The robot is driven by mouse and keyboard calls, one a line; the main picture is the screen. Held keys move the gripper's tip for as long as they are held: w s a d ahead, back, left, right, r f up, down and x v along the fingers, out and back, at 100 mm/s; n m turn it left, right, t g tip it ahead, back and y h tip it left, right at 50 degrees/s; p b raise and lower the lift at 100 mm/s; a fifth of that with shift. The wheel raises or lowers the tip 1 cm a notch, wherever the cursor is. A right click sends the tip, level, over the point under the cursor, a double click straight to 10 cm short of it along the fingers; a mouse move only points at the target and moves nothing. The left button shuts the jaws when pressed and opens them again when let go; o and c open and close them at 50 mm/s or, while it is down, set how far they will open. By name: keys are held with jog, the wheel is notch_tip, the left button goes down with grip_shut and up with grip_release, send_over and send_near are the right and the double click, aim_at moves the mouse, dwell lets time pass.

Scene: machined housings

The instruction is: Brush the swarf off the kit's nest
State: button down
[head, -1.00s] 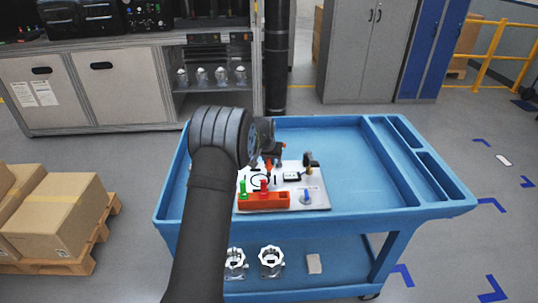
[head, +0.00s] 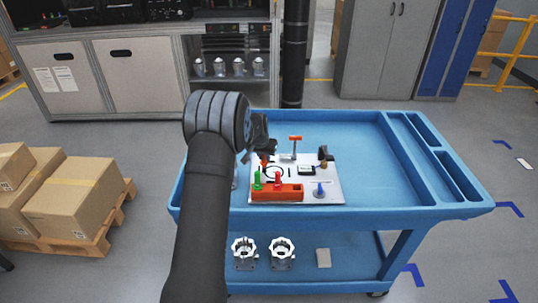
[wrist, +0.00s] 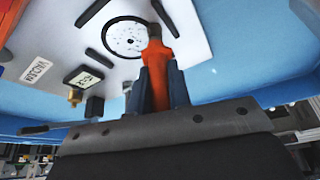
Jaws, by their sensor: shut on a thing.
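The kit's nest is a black ring on a white board. It shows partly in the head view (head: 277,173) and more clearly in the wrist view (wrist: 125,38), with small dark specks inside it. My gripper (wrist: 157,92) is shut on an orange-handled brush (wrist: 158,70), whose far end lies at the right edge of the ring in the wrist view. I cannot tell whether it touches the board. In the head view my gripper (head: 262,145) is above the board's back left, and my arm hides part of that side.
The white board (head: 325,190) lies on a blue cart (head: 365,160). An orange block (head: 290,195) with green and red pegs, a blue knob (head: 319,190) and an upright orange T-handle (head: 295,138) are on it. The cart's top is clear to the right.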

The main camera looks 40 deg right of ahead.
jog(key=shift+s+d, duration=2.6)
jog(key=shift+s, duration=0.2)
jog(key=shift+s+a, duration=0.3)
jog(key=shift+a, duration=0.25)
jog(key=shift+w+a, duration=2.35)
jog(key=shift+w, duration=0.15)
jog(key=shift+w+a+r, duration=0.1)
jog(key=shift+w+a, duration=0.05)
notch_tip(320, 180, up, 8)
